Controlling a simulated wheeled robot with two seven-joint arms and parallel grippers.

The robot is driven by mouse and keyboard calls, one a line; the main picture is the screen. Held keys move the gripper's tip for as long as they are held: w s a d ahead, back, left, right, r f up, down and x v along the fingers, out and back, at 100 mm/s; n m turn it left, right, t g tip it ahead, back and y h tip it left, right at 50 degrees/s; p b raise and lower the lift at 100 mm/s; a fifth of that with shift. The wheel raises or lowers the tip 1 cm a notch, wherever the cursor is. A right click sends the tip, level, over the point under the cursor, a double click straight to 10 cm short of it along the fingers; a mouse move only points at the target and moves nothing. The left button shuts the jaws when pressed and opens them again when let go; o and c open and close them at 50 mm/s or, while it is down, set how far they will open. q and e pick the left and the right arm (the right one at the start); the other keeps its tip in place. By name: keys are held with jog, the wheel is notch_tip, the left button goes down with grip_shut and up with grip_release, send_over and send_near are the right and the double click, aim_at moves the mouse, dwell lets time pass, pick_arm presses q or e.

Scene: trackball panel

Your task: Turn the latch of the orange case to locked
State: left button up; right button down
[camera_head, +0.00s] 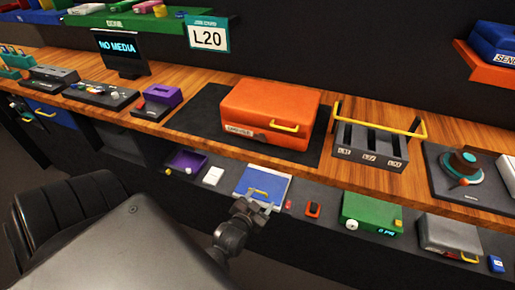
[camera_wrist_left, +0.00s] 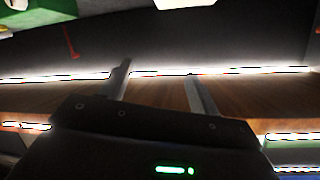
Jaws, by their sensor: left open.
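The orange case (camera_head: 268,104) sits closed on a dark mat on the wooden bench top in the head view. A yellow handle (camera_head: 284,126) and a pale label (camera_head: 240,131) are on its front face. The latch is too small to make out, and its position cannot be read. My left gripper (camera_head: 255,206) is in front of the bench, lower in the picture than the case and apart from it. In the left wrist view its two fingers (camera_wrist_left: 160,85) are spread with nothing between them. The case is not recognisable there. My right gripper is not in view.
A black slotted rack (camera_head: 370,153) with a yellow bar stands right of the case. A purple-topped device (camera_head: 160,98) stands to its left. A lower shelf holds a blue panel (camera_head: 278,186) close to my gripper and a green box (camera_head: 371,213). The mat (camera_head: 203,125) is bare left of the case.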

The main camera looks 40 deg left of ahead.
aim_at(257, 150)
pick_arm(q)
jog(key=s+a+r+n+t+y+b, duration=0.1)
jog(key=a+r+t, duration=0.1)
jog(key=r, duration=0.6)
jog(key=s+a+r+t+y, duration=0.1)
jog(key=s+a+r+y, duration=0.1)
jog(key=r, duration=0.6)
jog(key=p+x, duration=0.1)
jog(key=x, duration=1)
jog(key=shift+w+d+p, duration=0.1)
jog(key=shift+w+p, duration=0.1)
jog(key=shift+p, duration=0.2)
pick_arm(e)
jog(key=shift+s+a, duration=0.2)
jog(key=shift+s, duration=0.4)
pick_arm(q)
jog(key=shift+c, duration=0.4)
